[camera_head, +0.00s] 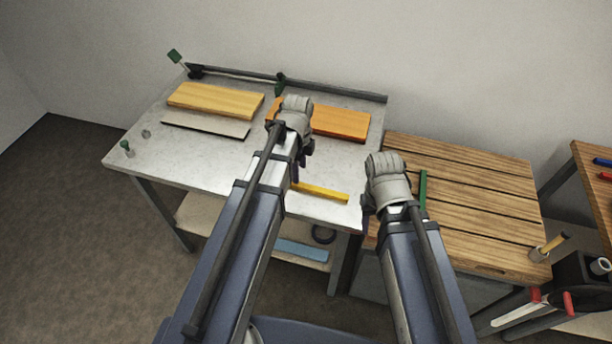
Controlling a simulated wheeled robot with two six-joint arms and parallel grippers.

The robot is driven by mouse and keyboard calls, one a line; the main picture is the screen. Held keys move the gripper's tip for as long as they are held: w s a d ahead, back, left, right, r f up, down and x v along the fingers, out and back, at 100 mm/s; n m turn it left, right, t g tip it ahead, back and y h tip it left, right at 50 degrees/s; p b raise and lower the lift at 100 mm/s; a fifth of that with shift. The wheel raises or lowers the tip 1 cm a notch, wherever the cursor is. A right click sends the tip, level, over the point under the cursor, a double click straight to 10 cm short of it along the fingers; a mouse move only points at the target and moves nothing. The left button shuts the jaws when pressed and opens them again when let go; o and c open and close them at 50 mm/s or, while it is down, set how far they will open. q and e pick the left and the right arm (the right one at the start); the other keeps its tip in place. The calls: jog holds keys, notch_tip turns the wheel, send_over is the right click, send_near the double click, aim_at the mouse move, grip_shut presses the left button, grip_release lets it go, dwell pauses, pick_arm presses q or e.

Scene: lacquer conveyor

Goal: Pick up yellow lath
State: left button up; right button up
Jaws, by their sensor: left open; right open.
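The yellow lath (324,192) is a thin yellow strip lying near the front right edge of the grey metal table (205,150). Its left end is close to my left arm in the picture and may be partly hidden by it. My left gripper (301,168) is over the table, just above and left of the lath in the picture; it is open and its fingers are mostly hidden behind the wrist. My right gripper (367,213) is right of the lath, near the gap between the two tables; it is open, with its fingers partly hidden.
A pale wooden board (215,100), a grey board (205,124) and an orange board (340,123) lie on the metal table. Green-topped clamps (174,56) stand at its edges.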

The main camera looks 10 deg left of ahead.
aim_at(303, 185)
pick_arm(q)
jog(key=shift+f+b, duration=0.15)
jog(key=shift+b, duration=0.15)
notch_tip(303, 185, down, 2)
jog(key=shift+f+b, duration=0.15)
jog(key=shift+b, duration=0.9)
jog(key=f+b, duration=0.5)
jog(key=shift+w+d+f, duration=0.15)
jog(key=shift+w+d, duration=0.2)
jog(key=shift+w, duration=0.05)
grip_shut()
